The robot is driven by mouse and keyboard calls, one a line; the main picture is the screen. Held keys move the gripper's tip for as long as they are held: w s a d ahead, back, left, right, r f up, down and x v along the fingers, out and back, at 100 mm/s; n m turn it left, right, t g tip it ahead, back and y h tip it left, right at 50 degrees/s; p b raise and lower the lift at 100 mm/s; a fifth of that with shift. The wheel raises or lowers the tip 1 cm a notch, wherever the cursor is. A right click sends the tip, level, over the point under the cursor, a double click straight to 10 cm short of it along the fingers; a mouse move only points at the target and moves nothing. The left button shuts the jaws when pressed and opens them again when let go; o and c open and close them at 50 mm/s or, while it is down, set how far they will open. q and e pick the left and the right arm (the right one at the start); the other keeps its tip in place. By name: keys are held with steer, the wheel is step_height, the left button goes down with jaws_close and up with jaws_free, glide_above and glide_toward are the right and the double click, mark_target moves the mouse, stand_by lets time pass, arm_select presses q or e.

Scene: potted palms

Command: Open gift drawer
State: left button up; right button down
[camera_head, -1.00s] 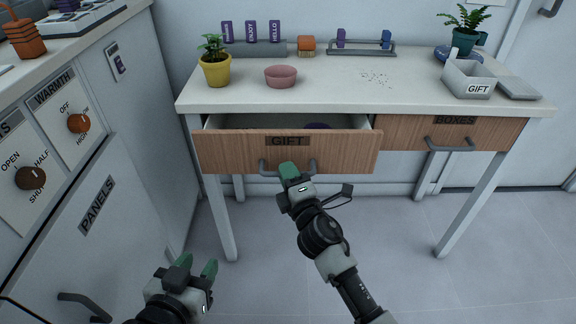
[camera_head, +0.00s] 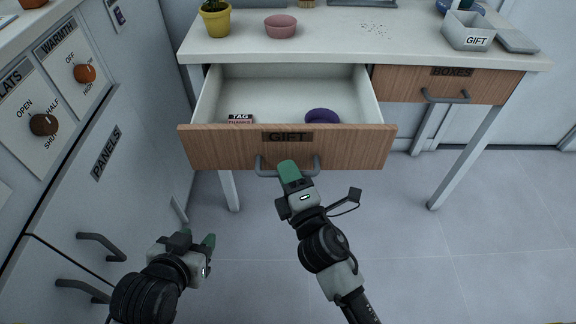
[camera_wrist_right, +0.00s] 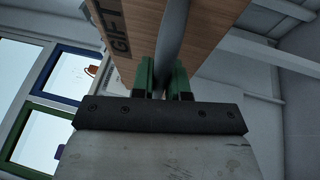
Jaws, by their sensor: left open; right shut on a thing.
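The gift drawer (camera_head: 222,148) has a wooden front with a GIFT label and stands pulled well out from the white desk. Inside it lie a tag box (camera_head: 240,119) at the left and a round purple thing (camera_head: 322,116) at the right. My right gripper (camera_head: 288,170) is shut on the drawer's grey handle (camera_head: 262,170). In the right wrist view the handle (camera_wrist_right: 172,45) passes between the green fingers of my right gripper (camera_wrist_right: 162,78). My left gripper (camera_head: 199,241) is open and empty, low at the left beside the cabinet.
The boxes drawer (camera_head: 450,85) to the right is shut. A yellow pot (camera_head: 216,22), a pink bowl (camera_head: 280,26) and a GIFT box (camera_head: 468,32) stand on the desk. The panels cabinet (camera_head: 105,180) with handles bounds the left. The floor in front is clear.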

steer(key=c, duration=1.1)
jaws_free()
steer(key=shift+c, duration=0.2)
arm_select(q)
steer(key=shift+w+d+r+t+h+b, duration=0.25)
steer(key=shift+w+r+t, duration=0.25)
steer(key=shift+r+t, duration=0.15)
steer(key=shift+w+d+r+t+h+b, duration=0.15)
steer(key=shift+w+d+r+t+b, duration=0.25)
steer(key=shift+r+t, duration=0.3)
steer(key=shift+w+d+r+t+h+b, duration=0.1)
steer(key=shift+w+d+r+t+h, duration=0.1)
steer(key=shift+w+r+t, duration=0.4)
arm_select(e)
steer(key=v, duration=1.1)
steer(key=shift+w+d, duration=0.1)
